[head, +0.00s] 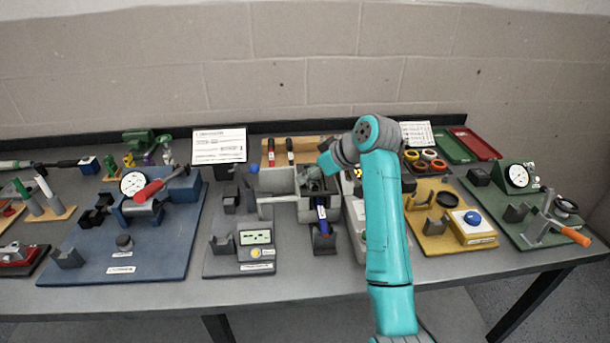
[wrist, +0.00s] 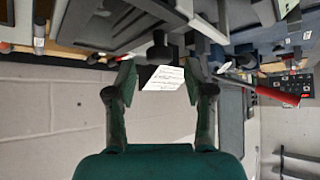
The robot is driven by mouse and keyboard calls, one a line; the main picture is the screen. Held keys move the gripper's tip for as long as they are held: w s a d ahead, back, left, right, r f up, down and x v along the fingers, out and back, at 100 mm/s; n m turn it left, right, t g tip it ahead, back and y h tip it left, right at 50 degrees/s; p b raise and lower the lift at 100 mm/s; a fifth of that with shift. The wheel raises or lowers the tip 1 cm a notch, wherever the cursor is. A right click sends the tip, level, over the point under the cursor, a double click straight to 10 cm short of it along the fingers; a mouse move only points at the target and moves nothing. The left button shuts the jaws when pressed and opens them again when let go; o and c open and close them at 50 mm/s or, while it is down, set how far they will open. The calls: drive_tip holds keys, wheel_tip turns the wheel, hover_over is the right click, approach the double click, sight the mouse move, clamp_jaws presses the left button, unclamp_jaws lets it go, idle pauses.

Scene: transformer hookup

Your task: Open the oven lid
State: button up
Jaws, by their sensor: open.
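The oven appears to be the pale grey box (head: 275,207) on a grey base plate near the middle of the table. I cannot clearly tell its lid from its body, or whether the lid is open. My gripper (head: 311,180) is at the oven's upper right in the head view, partly hidden by my own wrist. In the wrist view my gripper (wrist: 159,82) is open, its two green fingertips apart with nothing held between them. A dark knob-like part (wrist: 160,50) shows just beyond the fingertips, roughly centred between them; contact is not visible.
A control box with a green display (head: 256,238) stands in front of the oven. A blue fixture plate (head: 175,235) lies left and a yellow one (head: 432,235) right. A white sign (head: 218,145) stands behind.

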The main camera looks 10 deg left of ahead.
drive_tip(key=shift+x, duration=1.25)
drive_tip(key=shift+c, duration=0.3)
drive_tip(key=shift+a, duration=0.1)
clamp_jaws()
